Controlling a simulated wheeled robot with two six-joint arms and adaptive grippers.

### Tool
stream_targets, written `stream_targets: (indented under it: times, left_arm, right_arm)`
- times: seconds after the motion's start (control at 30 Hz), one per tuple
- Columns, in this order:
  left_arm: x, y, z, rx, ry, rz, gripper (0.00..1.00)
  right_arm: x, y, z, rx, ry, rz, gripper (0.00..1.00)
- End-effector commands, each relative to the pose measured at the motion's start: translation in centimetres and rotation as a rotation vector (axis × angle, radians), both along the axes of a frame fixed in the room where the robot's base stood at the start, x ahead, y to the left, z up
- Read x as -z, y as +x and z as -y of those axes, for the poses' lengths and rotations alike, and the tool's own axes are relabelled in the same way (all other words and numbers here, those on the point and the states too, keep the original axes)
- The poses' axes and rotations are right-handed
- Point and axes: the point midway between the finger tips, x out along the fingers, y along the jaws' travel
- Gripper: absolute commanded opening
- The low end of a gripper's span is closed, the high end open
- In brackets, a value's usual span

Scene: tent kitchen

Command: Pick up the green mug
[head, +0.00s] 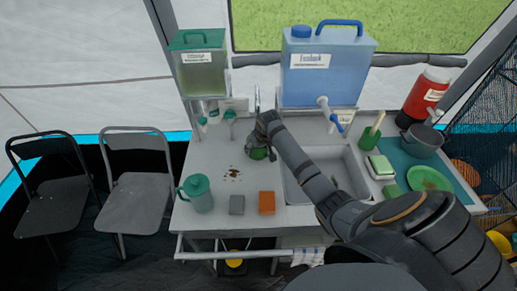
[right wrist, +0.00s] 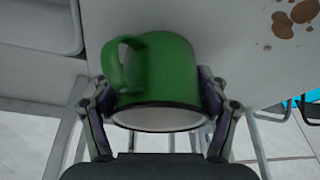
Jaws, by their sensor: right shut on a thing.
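The green mug (right wrist: 165,70) sits between the two fingers of my right gripper (right wrist: 160,115) in the right wrist view, its pale open rim toward the camera and its handle on the left. The fingers touch its sides. In the head view, my right gripper (head: 263,143) is over the counter, left of the sink, and mostly covers the mug; a little of the green mug (head: 258,154) shows below it. I cannot tell whether the mug touches the counter. My left gripper is not in view.
Brown stains (head: 232,174) mark the counter (head: 208,150) near the mug. The sink (head: 316,190) is right. A blue water container (head: 325,66) stands behind.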

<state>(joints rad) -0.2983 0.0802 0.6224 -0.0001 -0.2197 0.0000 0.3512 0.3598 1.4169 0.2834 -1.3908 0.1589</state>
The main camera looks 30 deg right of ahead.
Motion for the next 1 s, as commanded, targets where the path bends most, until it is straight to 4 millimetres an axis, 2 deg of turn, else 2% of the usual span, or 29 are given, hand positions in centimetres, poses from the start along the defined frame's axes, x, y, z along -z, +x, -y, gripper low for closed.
stream_targets:
  times: [0.23,0.8,0.9,1.0]
  left_arm:
    - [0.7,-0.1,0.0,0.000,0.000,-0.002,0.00]
    - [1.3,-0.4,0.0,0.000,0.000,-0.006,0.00]
    - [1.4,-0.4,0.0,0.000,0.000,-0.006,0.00]
    - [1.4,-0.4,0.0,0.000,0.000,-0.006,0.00]
  right_arm:
    - [-1.1,0.1,0.1,0.000,-0.001,0.004,0.32]
    - [-1.1,-6.9,-1.4,0.000,-0.003,0.002,0.32]
    - [-1.1,-7.8,-1.7,-0.001,-0.001,0.002,0.32]
    - [-2.3,-7.7,-1.6,-0.001,-0.001,0.005,0.32]
